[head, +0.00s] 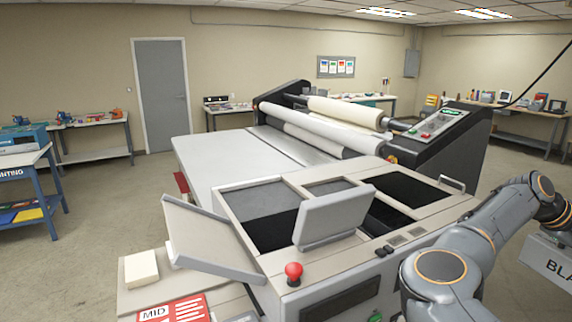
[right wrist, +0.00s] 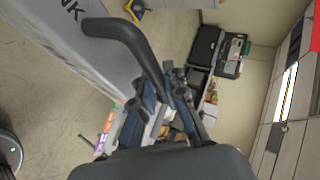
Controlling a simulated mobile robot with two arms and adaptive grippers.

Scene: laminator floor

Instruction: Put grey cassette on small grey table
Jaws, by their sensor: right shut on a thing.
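A grey box-like cassette (head: 546,262) with black letters, partly cut off, shows at the right edge of the head view, below my right arm. The right wrist view shows the cassette's grey side (right wrist: 95,62) and its thick black handle (right wrist: 122,38). My right gripper (right wrist: 168,84) is shut on the cassette at its handle; the exact contact is partly hidden. I cannot make out a small grey table for certain in either view. My left gripper is not in view.
A large laminator (head: 225,168) with white rolls fills the middle. In front, a machine with open lids (head: 335,215) and a red button (head: 293,270) stands close to my right arm. A blue-legged table (head: 22,160) is at left. Workbenches (head: 530,110) line the walls. Floor is clear at left.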

